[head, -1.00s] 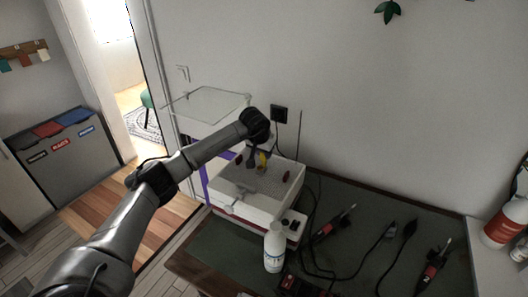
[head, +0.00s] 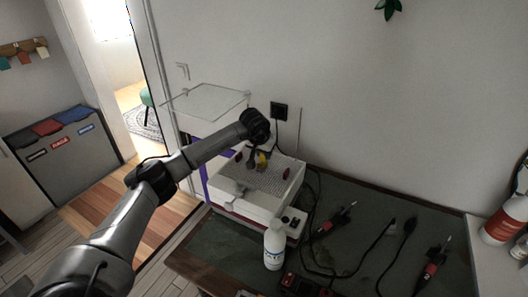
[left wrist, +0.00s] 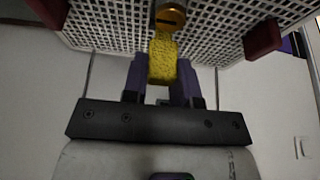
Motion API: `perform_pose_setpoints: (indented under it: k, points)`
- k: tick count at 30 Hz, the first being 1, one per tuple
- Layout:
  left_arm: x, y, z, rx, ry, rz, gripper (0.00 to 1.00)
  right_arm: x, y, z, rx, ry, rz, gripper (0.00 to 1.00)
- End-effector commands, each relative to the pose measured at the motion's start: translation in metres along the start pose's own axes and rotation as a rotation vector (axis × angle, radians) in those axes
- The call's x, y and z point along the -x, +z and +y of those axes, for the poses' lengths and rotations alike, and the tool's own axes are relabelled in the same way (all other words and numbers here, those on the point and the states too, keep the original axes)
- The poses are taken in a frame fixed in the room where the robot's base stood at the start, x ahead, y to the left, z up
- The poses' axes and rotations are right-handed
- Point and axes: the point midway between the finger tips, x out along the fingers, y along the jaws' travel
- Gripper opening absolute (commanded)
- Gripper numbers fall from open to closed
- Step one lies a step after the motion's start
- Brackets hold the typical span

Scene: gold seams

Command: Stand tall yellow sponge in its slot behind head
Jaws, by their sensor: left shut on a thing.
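The yellow sponge (left wrist: 163,62) is between the two purple-grey fingers of my left gripper (left wrist: 161,80), which is shut on it. A brass, round-ended part (left wrist: 170,14), perhaps the head, is right at the sponge's far end in the left wrist view. I cannot tell whether they touch. The slot is not clearly visible. My right gripper is not in view.
Dark red knobs (head: 286,174) flank the sponge on the bed. A clear raised lid (head: 205,101) is behind left. A white bottle (head: 274,246) stands in front of the machine. Cables and red-black tools (head: 334,221) lie on the dark mat to the right.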

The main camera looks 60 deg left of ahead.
Motion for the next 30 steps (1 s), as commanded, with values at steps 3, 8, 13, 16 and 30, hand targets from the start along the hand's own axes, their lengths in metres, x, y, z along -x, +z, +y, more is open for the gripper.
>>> perform_pose_setpoints:
  k: [3, 8, 13, 16, 30]
  points:
    - [-0.002, 0.001, 0.000, 0.000, 0.000, -0.001, 0.05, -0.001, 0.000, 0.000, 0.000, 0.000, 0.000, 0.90]
    - [-0.004, 0.002, 0.000, 0.000, -0.001, -0.001, 0.05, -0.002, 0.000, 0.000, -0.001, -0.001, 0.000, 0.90]
    - [-0.006, 0.003, 0.000, 0.000, 0.000, -0.001, 0.05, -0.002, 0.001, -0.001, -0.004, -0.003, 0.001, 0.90]
    - [-0.008, 0.003, 0.000, 0.000, 0.000, 0.000, 0.05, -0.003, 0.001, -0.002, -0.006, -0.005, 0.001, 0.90]
    - [-0.014, 0.006, 0.000, 0.000, 0.000, 0.000, 0.05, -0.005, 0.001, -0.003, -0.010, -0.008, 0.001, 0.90]
